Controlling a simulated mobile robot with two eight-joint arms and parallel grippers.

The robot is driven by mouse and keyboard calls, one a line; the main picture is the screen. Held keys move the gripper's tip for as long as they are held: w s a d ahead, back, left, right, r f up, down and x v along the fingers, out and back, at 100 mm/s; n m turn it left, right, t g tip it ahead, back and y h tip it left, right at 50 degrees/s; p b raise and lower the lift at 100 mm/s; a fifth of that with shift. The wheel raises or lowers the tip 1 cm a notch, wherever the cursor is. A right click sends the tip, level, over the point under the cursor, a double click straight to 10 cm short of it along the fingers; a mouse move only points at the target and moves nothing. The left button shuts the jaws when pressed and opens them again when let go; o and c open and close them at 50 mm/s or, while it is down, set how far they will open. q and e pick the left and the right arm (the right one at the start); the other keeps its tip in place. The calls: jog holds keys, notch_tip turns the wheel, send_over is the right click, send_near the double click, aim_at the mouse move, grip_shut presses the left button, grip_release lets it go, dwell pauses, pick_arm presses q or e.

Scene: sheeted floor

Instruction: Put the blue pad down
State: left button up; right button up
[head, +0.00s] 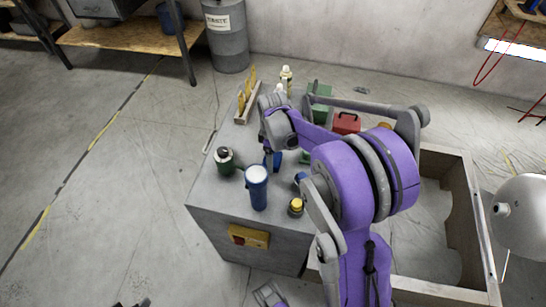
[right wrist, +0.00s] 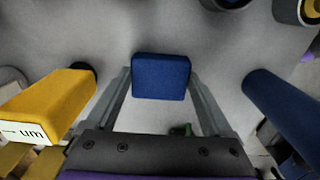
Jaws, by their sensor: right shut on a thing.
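The blue pad (right wrist: 160,78) is a small dark blue block between the two fingertips of my right gripper (right wrist: 160,92) in the right wrist view. The gripper is shut on it. In the head view my right gripper (head: 268,143) points down over the grey bench top (head: 222,195), and the pad (head: 273,161) shows just below it. The pad is close to the bench top; I cannot tell whether it touches.
A black and yellow item (head: 296,206) is at the front right. A wooden holder (head: 246,104) and a pale bottle (head: 286,77) are at the back. A red box (head: 346,123) is beyond my arm.

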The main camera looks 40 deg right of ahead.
jog(key=shift+f, duration=0.2)
jog(key=o, duration=1.2)
jog(key=shift+r, duration=0.1)
jog(key=shift+r, duration=0.25)
notch_tip(320, 180, up, 12)
jog(key=shift+f+p, duration=0.1)
jog(key=shift+p, duration=0.75)
jog(key=shift+s+f, duration=0.1)
